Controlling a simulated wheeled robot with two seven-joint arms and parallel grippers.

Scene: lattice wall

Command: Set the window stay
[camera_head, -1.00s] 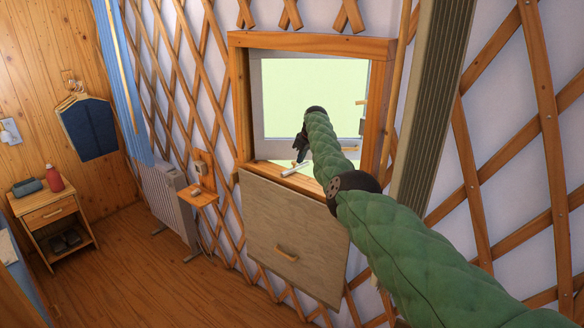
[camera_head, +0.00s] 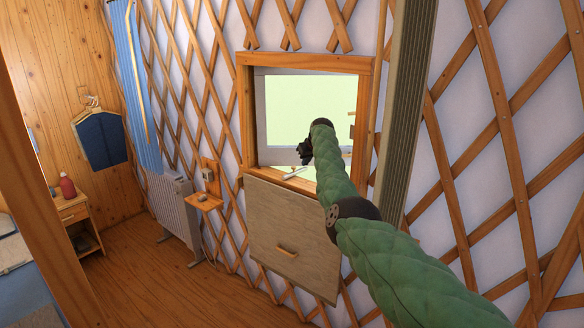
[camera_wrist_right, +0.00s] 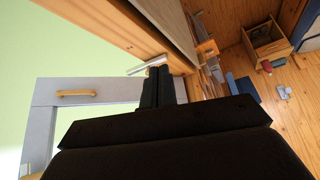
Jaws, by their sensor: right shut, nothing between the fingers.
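The window (camera_head: 245,110) has a wooden frame, and its pale grey sash (camera_head: 261,110) stands in the opening. The window stay, a short pale bar (camera_head: 293,173), lies at the sill; in the right wrist view the bar (camera_wrist_right: 140,69) is just beyond my fingertips. My right gripper (camera_head: 306,156) is black and shut with nothing in it, just above the bar in the head view. The right wrist view shows its fingers (camera_wrist_right: 158,74) close to the bar; whether they touch cannot be told. My green right arm hides part of the sash and sill. My left gripper is not in view.
A panel with a wooden handle (camera_head: 287,252) hangs below the sill. A small shelf (camera_head: 205,202) and a white radiator (camera_head: 173,207) are to the left. A grey-green post (camera_head: 402,110) stands right of the window. The floor (camera_head: 150,280) at lower left is clear.

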